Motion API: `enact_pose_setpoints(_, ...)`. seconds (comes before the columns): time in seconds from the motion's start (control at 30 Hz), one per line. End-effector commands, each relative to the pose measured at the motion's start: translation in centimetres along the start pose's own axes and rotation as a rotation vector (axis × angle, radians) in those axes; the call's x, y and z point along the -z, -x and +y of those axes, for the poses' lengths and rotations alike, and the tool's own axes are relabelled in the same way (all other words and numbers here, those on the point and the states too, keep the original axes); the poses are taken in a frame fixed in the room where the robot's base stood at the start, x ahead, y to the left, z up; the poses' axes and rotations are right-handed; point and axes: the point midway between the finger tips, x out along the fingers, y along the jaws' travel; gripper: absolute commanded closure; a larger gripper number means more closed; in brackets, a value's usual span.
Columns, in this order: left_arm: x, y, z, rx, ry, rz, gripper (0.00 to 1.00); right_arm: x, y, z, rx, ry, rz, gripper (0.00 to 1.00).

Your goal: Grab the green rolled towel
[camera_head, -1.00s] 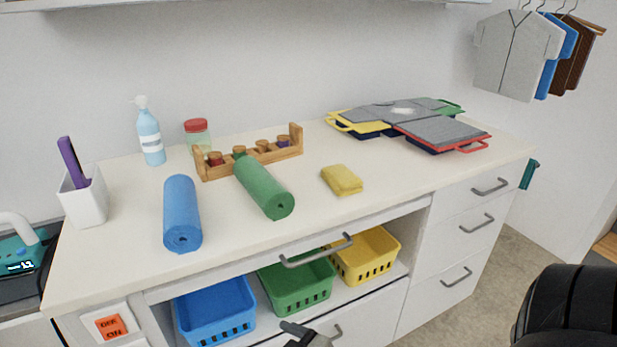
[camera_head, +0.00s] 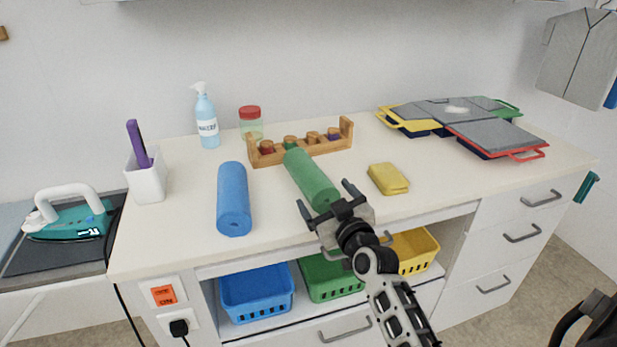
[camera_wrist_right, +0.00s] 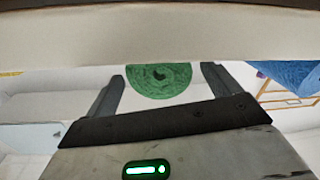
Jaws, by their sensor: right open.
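The green rolled towel (camera_head: 308,178) lies on the white counter, its far end against the wooden spool rack and its near end toward the front edge. My right gripper (camera_head: 325,197) is open at the towel's near end, with one finger to each side. It holds nothing. In the right wrist view, the towel's round spiral end (camera_wrist_right: 158,80) shows between the two open fingers (camera_wrist_right: 162,76). I cannot tell whether the fingers touch it. My left gripper is not in view.
A blue rolled towel (camera_head: 233,200) lies left of the green one. A yellow folded cloth (camera_head: 388,179) lies to the right. The wooden rack (camera_head: 300,150) stands behind. Blue (camera_head: 257,295), green (camera_head: 330,280) and yellow (camera_head: 416,252) baskets sit under the counter (camera_head: 180,235).

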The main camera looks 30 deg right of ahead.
Motion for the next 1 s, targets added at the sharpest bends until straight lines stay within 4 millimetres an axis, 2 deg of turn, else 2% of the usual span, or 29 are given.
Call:
enact_pose_setpoints(0.4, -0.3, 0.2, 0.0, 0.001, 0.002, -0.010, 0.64, -0.2, -5.0, -0.3, 0.000, -0.001, 0.000, 0.11)
enact_pose_setpoints(0.67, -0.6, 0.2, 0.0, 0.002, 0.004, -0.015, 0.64, -0.2, -5.3, -0.4, 0.000, 0.000, -0.001, 0.11)
enact_pose_setpoints(0.87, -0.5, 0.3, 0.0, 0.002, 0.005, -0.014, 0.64, -0.2, -5.2, -0.4, 0.000, -0.001, -0.001, 0.64)
enact_pose_setpoints(1.0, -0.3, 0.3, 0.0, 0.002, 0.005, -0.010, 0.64, -0.1, -5.2, -0.3, -0.001, 0.000, 0.001, 0.64)
